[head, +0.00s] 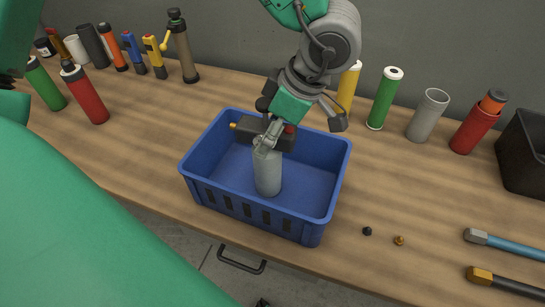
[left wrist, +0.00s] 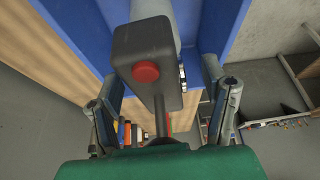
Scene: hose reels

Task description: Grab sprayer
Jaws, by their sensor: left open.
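The sprayer has a grey bottle (head: 267,174) and a dark head with a red button. It stands inside the blue crate (head: 334,190) on the wooden bench. My left gripper (head: 288,130) reaches down from above at the sprayer's head and partly hides it. In the left wrist view the sprayer's dark head (left wrist: 150,45) and red button lie between the two spread fingers of my left gripper (left wrist: 166,100). Gaps show between the head and both fingers there. The gripper is open.
Several bottles and tools line the bench's back left. A black bin (head: 525,150) is at the right edge. Two hammer-like tools lie front right.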

